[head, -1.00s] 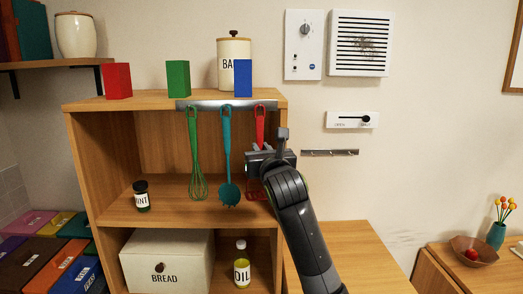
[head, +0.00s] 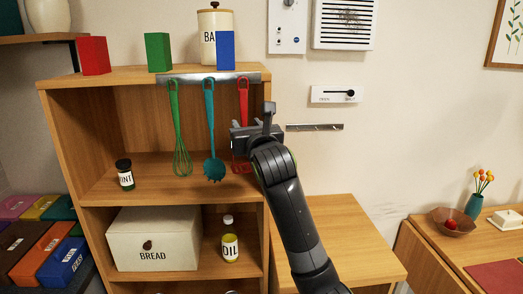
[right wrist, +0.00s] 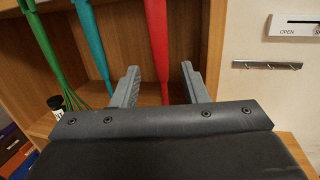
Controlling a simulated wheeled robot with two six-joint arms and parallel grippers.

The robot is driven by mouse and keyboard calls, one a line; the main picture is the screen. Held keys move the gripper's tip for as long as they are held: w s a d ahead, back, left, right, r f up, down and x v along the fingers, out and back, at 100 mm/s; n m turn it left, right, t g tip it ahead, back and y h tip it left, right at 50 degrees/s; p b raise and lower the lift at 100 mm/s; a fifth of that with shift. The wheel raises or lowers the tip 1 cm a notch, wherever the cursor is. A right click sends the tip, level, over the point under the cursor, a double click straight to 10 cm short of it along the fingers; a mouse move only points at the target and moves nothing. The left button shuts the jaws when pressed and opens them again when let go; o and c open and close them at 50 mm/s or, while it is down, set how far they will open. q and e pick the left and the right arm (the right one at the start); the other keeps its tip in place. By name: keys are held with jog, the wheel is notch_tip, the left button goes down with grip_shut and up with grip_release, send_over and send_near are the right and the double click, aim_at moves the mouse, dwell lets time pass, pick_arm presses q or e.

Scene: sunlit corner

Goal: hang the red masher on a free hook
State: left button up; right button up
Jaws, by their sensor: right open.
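The red masher (head: 243,92) hangs from the metal rail (head: 175,79) on the shelf's upper front edge, right of a teal ladle-like tool (head: 210,120) and a green whisk (head: 176,120). My right gripper (head: 243,125) is at the masher's handle, partly covering it. My left gripper is not in view.
Red (head: 94,56), green (head: 158,53) and blue (head: 225,51) blocks stand on the shelf top with a canister (head: 208,22). A mint jar (head: 124,175), bread box (head: 155,240) and oil bottle (head: 230,247) stand inside.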

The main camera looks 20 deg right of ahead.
jog(key=s+f+b, duration=0.1)
jog(key=s+b, duration=0.4)
jog(key=s, duration=1)
jog(key=s+d+f+m+g, duration=0.2)
jog(key=f+m, duration=0.3)
jog(key=f, duration=0.5)
jog(key=s+d+f+m+g, duration=0.25)
jog(key=f+m, duration=0.35)
jog(key=f, duration=0.4)
jog(key=s+d+f+m+g, duration=0.1)
jog(key=s+f+m+g, duration=0.3)
jog(key=f, duration=0.6)
jog(key=s+d+f+m+g, duration=0.2)
jog(key=s+f+m+g, duration=0.1)
jog(key=s+f+m, duration=0.8)
jog(key=s+d+f+m+g, duration=0.2)
jog(key=s+f+m+g, duration=0.2)
jog(key=s+f+m, duration=0.7)
notch_tip(320, 180, down, 25)
jog(key=s+d+n+g+b, duration=0.1)
jog(key=s, duration=0.1)
jog(key=s+a+f+g+b, duration=0.1)
jog(key=s+f, duration=1.3)
jog(key=f, duration=0.2)
jog(key=shift+s, duration=0.35)
